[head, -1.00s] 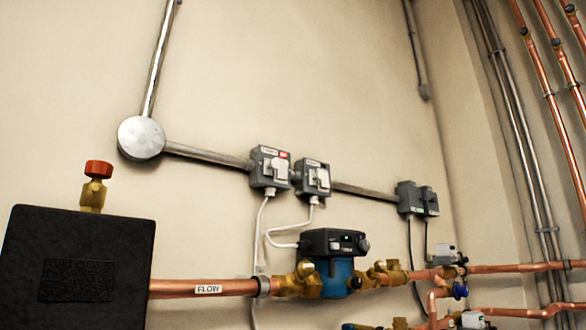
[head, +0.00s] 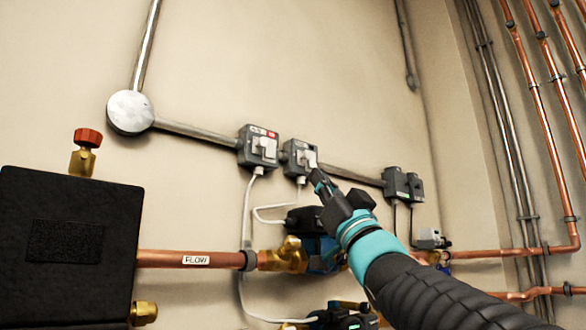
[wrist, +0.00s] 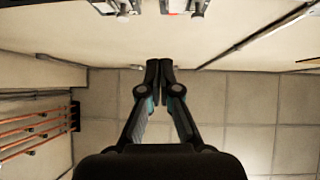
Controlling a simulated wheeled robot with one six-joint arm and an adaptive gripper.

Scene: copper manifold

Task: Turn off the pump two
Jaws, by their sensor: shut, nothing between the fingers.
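Two grey switch boxes are mounted side by side on the wall conduit. The left switch box (head: 258,147) has a pale lever and a label with a red patch. The right switch box (head: 297,155) also has a pale lever; its label is too small to read. I cannot tell which box is pump two's. My gripper (head: 318,176) is shut and empty, just below and right of the right box, with a gap not clear. In the wrist view my gripper (wrist: 159,65) has its fingertips together, and parts of both boxes show at the top edge.
A blue pump (head: 322,252) sits on the copper pipe below, partly hidden by my arm. White cables hang from the boxes. Two smaller grey boxes (head: 396,184) are on the right. A black block (head: 70,200) stands at the left.

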